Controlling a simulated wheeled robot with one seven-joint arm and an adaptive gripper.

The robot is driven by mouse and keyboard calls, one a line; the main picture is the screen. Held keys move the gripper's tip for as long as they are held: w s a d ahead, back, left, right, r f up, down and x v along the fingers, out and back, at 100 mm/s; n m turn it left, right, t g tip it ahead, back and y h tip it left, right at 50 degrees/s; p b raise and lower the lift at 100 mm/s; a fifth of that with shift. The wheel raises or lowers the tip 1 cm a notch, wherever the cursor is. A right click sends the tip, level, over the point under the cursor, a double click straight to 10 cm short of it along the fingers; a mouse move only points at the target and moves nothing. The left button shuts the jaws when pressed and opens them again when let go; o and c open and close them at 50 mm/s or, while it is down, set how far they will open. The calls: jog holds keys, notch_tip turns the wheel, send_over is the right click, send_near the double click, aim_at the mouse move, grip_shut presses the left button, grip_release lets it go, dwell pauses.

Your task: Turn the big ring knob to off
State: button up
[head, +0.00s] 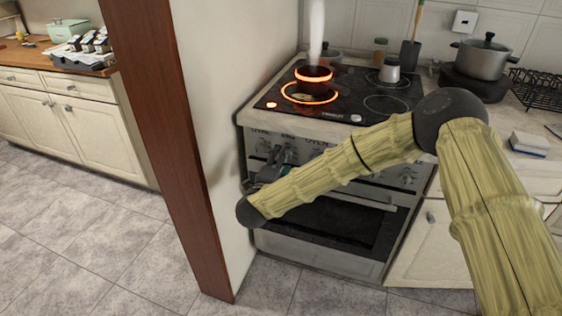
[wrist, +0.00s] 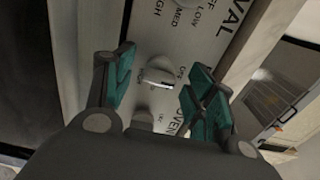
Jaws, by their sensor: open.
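The knob between the labels OVAL and OVEN, which I take as the big ring knob (wrist: 158,78), is round and pale with a light bar across it. Its own name label is hidden, apparently behind a finger, and I cannot read its setting. My gripper (wrist: 160,66) is open, with one green-padded finger on each side of the knob and gaps showing between.
A wall end with a brown post (head: 170,140) stands just left of the stove. The oven door (head: 330,225) is closed.

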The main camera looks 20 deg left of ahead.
jog(key=s, duration=1.2)
jog(key=shift+a, duration=0.2)
